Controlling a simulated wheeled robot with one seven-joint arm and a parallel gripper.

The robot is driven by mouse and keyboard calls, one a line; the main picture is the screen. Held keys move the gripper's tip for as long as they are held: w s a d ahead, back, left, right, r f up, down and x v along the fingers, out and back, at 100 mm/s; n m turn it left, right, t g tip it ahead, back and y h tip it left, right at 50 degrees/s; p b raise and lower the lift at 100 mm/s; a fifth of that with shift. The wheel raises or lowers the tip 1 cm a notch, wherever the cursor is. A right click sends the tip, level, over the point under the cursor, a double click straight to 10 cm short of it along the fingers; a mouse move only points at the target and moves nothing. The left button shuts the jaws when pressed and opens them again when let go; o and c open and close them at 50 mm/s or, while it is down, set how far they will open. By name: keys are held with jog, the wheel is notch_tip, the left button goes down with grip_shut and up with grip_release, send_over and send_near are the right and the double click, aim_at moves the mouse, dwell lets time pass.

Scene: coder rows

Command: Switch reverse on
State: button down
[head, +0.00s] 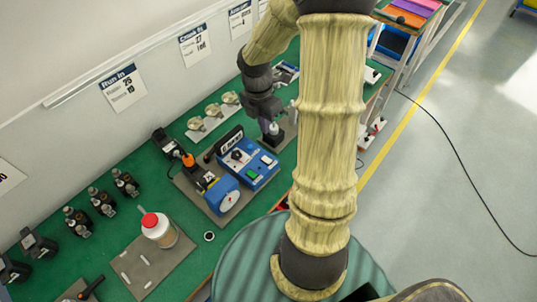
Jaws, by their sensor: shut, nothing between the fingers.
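A blue control box (262,180) stands on the bench at the middle of the head view. It has a black label plate (230,140) at its back, a dark knob on a pale dial (238,155), a green button (252,175) and a pale control (267,160). The lettering is too small to read, so I cannot tell which control is reverse. My gripper (271,129) points down just beyond the box's right end, above or close to a small dark block (281,141). It looks shut and empty. Whether it touches the block is unclear.
Several dark fittings line the wall side. Brass-coloured parts (213,110) lie behind. Green bench surface (105,235) is bare between them.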

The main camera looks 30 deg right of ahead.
aim_at(269, 161)
jog(key=shift+f, duration=0.1)
jog(key=f, duration=0.4)
jog(key=s+f, duration=0.1)
jog(key=f, duration=0.4)
jog(key=f+b, duration=0.1)
jog(key=f, duration=0.3)
jog(key=shift+s+d+f, duration=0.25)
jog(key=shift+s+f, duration=0.05)
jog(key=shift+f, duration=0.05)
